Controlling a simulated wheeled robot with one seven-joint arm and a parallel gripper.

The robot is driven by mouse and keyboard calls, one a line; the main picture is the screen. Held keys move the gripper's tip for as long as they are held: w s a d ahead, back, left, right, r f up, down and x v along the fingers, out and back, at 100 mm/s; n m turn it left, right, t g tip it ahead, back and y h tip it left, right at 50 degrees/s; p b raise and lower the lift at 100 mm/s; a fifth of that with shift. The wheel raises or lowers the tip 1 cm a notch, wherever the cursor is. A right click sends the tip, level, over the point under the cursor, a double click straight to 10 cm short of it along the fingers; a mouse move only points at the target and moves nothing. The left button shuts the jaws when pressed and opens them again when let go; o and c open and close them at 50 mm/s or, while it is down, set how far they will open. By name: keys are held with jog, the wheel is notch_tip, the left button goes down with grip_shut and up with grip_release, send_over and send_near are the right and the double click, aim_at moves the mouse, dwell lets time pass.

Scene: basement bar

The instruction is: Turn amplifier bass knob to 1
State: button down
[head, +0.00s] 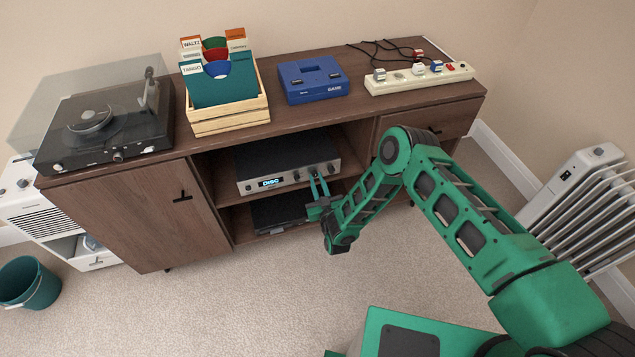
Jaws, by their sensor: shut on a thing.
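The amplifier (262,184) sits on the upper shelf of the cabinet's open middle bay. It has a dark top, a silver front and a lit display reading DISC. Several small knobs line the right part of its front; their labels and settings are too small to read. My gripper (315,176) reaches up to the front from below and is shut on one of these knobs, right of the display. The fingers hide most of that knob, so I cannot tell whether it is the bass knob or where it points. Another knob (330,168) shows to its right.
A dark device (275,213) lies on the lower shelf. The cabinet top (350,112) holds a turntable (108,125), a record crate (228,123), a blue console (313,80) and a power strip (415,79). A radiator (580,195) stands at right.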

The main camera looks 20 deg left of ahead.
jog(key=shift+s+f+n, duration=0.2)
jog(key=shift+f+n, duration=0.1)
jog(key=shift+n, duration=0.3)
jog(key=c, duration=1.8)
grip_release()
jog(key=shift+o, duration=0.8)
jog(key=shift+w+r, duration=0.15)
jog(key=v, duration=1)
jog(key=shift+s+d, duration=0.15)
jog(key=shift+s, duration=0.25)
jog(key=shift+w, duration=0.1)
